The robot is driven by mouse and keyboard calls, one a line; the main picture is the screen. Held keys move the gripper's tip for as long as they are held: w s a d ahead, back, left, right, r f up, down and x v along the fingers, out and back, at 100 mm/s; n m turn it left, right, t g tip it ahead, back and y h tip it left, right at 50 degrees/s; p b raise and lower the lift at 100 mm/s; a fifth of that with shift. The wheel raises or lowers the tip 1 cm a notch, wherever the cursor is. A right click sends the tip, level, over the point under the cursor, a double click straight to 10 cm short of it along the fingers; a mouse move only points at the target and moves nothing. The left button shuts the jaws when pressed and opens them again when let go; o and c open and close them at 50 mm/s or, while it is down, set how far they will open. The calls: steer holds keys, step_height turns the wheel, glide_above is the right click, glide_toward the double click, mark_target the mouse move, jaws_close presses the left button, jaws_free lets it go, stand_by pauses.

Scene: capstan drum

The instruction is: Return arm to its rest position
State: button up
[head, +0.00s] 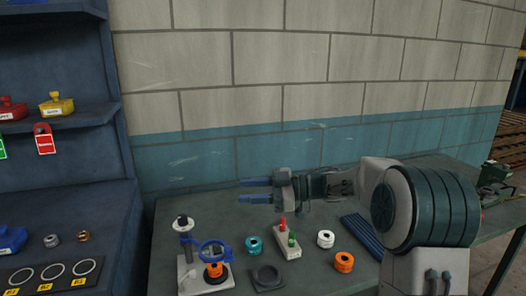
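My gripper (242,191) points left above the workbench, at the end of my grey arm, which reaches in from the right. Its two blue fingers are apart, one above the other in the picture, and nothing shows between them. The large ribbed dark drum at the right is part of my arm. The gripper appears to be above and behind a teal ring-shaped part (254,244), not touching it. The wrist is behind a small beige block with a red and a green knob (287,245).
The workbench (321,277) holds a stand (187,255) with a blue ring and orange spool, a dark square base (266,278), a white spool (325,239), an orange spool (344,262) and dark blue rods (362,234). Dark shelving (120,150) stands left; a block wall (290,85) is behind.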

steer(key=w+d+r+m+t+h, duration=0.45)
steer(key=w+m+t+h, duration=0.35)
steer(key=t, duration=0.5)
steer(key=s+d+f+m+h, duration=0.4)
steer(key=s+d+m+h, duration=0.4)
steer(key=d, duration=0.3)
steer(key=s+d+f+m+g, duration=0.1)
steer(key=s+f+g, duration=0.4)
steer(key=s, duration=0.9)
steer(key=s+d+f+m+g+h, duration=0.1)
steer(key=s+f+m+g, duration=0.3)
steer(key=s+f, duration=0.4)
steer(key=s+g, duration=0.1)
steer(key=s, duration=0.4)
steer(key=shift+s, duration=0.4)
steer(key=shift+d, duration=0.1)
